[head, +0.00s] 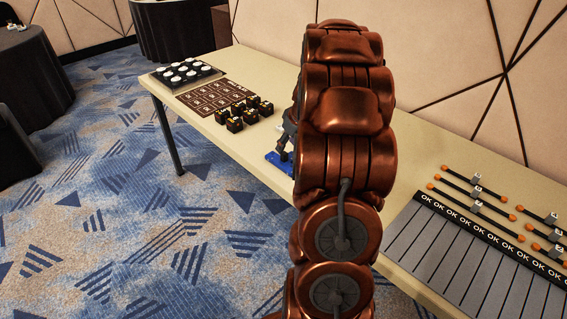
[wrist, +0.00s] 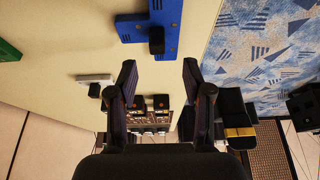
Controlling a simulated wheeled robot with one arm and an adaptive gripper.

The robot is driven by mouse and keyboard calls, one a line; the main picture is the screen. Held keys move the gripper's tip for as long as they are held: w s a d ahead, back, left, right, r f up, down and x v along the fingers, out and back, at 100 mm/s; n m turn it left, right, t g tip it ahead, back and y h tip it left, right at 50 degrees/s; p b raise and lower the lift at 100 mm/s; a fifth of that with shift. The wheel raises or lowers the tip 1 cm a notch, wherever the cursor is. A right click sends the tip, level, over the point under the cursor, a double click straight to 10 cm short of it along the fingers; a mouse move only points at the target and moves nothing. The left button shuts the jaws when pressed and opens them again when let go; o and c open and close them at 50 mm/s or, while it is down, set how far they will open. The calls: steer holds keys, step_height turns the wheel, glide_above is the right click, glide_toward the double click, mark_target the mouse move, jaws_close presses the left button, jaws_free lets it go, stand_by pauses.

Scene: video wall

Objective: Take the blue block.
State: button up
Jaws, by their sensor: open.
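The blue block (wrist: 165,16) is at the top of the wrist view, flat on the cream table and cut off by the frame edge. It has a black knob (wrist: 157,40) on it. In the head view part of a blue piece (head: 279,162) shows at the table's front edge, left of my arm; the rest is hidden. My gripper (wrist: 159,70) is open, with nothing between its fingers. The block and its knob lie beyond the fingertips in the wrist view, apart from them.
A white piece with a black knob (wrist: 95,80) and a green piece (wrist: 8,52) lie nearby. Several black cubes (head: 250,112), a brown grid board (head: 207,97) and a dark tray (head: 183,73) are farther left on the table. Cables with orange ends (head: 482,207) lie right, by a grey panel (head: 470,255).

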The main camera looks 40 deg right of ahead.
mark_target(285, 153)
steer(key=shift+s+p+x, duration=0.15)
steer(key=shift+p+x, duration=0.15)
steer(key=shift+x, duration=1.25)
steer(key=shift+s+p+x, duration=0.1)
steer(key=shift+p+x, duration=0.15)
steer(key=shift+x, duration=1.25)
steer(key=shift+d, duration=0.15)
jaws_close()
